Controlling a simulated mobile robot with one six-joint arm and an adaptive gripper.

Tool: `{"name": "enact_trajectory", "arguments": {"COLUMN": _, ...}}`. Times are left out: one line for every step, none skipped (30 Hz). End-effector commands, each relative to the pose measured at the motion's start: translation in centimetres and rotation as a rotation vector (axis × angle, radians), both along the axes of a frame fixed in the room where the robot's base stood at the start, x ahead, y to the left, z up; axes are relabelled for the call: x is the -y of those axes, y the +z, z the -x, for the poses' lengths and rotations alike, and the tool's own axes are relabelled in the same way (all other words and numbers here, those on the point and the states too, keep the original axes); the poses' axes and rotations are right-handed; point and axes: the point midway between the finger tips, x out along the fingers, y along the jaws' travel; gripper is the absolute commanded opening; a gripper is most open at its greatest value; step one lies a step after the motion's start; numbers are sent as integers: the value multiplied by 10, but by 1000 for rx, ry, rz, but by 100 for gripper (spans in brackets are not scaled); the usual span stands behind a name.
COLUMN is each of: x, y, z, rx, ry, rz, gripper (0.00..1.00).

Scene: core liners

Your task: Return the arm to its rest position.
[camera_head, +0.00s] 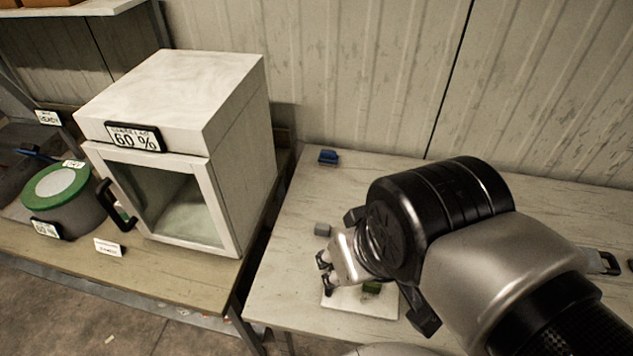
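My arm reaches in from the lower right, over the right-hand table. My gripper (326,272) points left and down, low above the table near a pale flat plate (385,308). Its small dark finger parts show at the left end of the wrist. The wrist hides much of the gripper, so I cannot tell how far apart the fingers are or whether anything is between them. A small green thing (371,288) is on or above the plate, partly hidden by the wrist.
A small grey block (322,229) and a blue item (328,157) lie on the right-hand table (290,290). A white cabinet (235,140) marked 60 % stands on the left-hand table, beside a green-topped round container (58,190). A panelled wall (370,70) stands behind.

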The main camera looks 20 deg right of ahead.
Motion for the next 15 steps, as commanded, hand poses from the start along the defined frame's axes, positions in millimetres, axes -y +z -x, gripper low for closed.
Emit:
{"name": "enact_trajectory", "arguments": {"x": 0, "y": 0, "z": 1, "rx": 1, "ry": -2, "rz": -2, "gripper": 40}}
{"name": "enact_trajectory", "arguments": {"x": 0, "y": 0, "z": 1, "rx": 0, "ry": -3, "rz": -3, "gripper": 40}}
{"name": "enact_trajectory", "arguments": {"x": 0, "y": 0, "z": 0, "rx": 0, "ry": -4, "rz": -2, "gripper": 40}}
{"name": "enact_trajectory", "arguments": {"x": 0, "y": 0, "z": 0, "rx": 0, "ry": -4, "rz": -2, "gripper": 40}}
{"name": "enact_trajectory", "arguments": {"x": 0, "y": 0, "z": 0, "rx": 0, "ry": -3, "rz": -1, "gripper": 40}}
{"name": "enact_trajectory", "arguments": {"x": 0, "y": 0, "z": 0, "rx": 0, "ry": -3, "rz": -1, "gripper": 40}}
{"name": "enact_trajectory", "arguments": {"x": 0, "y": 0, "z": 0, "rx": 0, "ry": -3, "rz": -1, "gripper": 40}}
{"name": "enact_trajectory", "arguments": {"x": 0, "y": -1, "z": 0, "rx": 0, "ry": -3, "rz": -1, "gripper": 40}}
{"name": "enact_trajectory", "arguments": {"x": 0, "y": -4, "z": 0, "rx": 0, "ry": -3, "rz": -1, "gripper": 40}}
{"name": "enact_trajectory", "arguments": {"x": 0, "y": -7, "z": 0, "rx": 0, "ry": -2, "rz": -1, "gripper": 40}}
{"name": "enact_trajectory", "arguments": {"x": 0, "y": -11, "z": 0, "rx": 0, "ry": -2, "rz": -1, "gripper": 40}}
{"name": "enact_trajectory", "arguments": {"x": 0, "y": -17, "z": 0, "rx": 0, "ry": -2, "rz": -1, "gripper": 40}}
{"name": "enact_trajectory", "arguments": {"x": 0, "y": -23, "z": 0, "rx": 0, "ry": -2, "rz": -1, "gripper": 40}}
{"name": "enact_trajectory", "arguments": {"x": 0, "y": -29, "z": 0, "rx": 0, "ry": -2, "rz": -1, "gripper": 40}}
{"name": "enact_trajectory", "arguments": {"x": 0, "y": -36, "z": 0, "rx": 0, "ry": -2, "rz": -1, "gripper": 40}}
